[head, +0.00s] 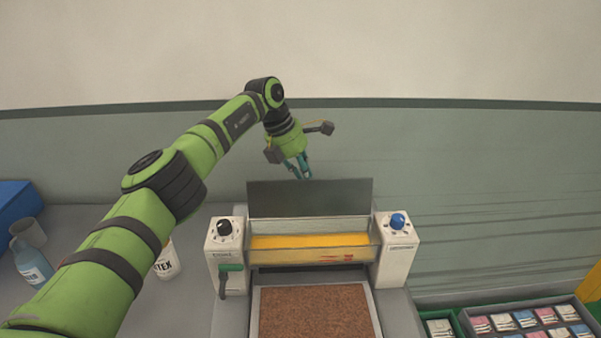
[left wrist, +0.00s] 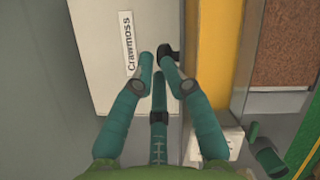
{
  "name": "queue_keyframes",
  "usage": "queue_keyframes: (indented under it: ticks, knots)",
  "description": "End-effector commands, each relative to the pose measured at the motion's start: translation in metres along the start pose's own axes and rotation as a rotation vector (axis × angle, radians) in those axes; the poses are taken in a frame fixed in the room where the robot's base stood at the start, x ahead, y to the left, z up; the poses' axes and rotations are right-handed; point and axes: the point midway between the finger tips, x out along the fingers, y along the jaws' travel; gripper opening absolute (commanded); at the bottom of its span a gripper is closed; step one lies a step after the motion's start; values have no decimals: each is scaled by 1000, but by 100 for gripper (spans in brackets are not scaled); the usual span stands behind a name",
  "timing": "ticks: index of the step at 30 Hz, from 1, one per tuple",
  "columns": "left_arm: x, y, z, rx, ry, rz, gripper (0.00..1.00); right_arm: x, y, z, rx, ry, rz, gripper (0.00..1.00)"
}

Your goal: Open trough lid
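The trough (head: 310,247) sits between two white end housings and holds yellow-orange material. Its lid (head: 310,197) stands upright along the back edge, dark grey on the side facing me, and the trough is uncovered. My left gripper (head: 302,172) is at the lid's top edge, left of its middle. In the left wrist view its fingers (left wrist: 157,68) are partly spread over a pale panel labelled "Crawmoss" (left wrist: 110,40), with a gap between the tips. A small black part (left wrist: 168,51) is by the tips. Contact is unclear. My right gripper is not in view.
The left housing (head: 226,250) has a black knob and green lever; the right (head: 396,250) has a blue knob. A brown granular bed (head: 314,312) lies in front. Bottles and a blue box (head: 14,203) stand left. Trays of packets (head: 535,320) are lower right.

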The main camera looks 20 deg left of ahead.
Motion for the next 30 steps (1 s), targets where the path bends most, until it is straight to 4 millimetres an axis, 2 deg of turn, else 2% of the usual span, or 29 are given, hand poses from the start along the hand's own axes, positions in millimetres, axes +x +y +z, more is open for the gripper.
queue_keyframes:
  ticks: [1,19,23,30]
  knots:
    - [22,-6,-12,1,43,-23,47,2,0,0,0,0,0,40]
    - [16,-4,-11,-4,36,-17,48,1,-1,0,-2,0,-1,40]
    - [1,-3,-9,-3,31,-15,48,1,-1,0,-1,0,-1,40]
    - [-50,-3,-6,-2,31,-15,48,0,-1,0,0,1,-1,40]
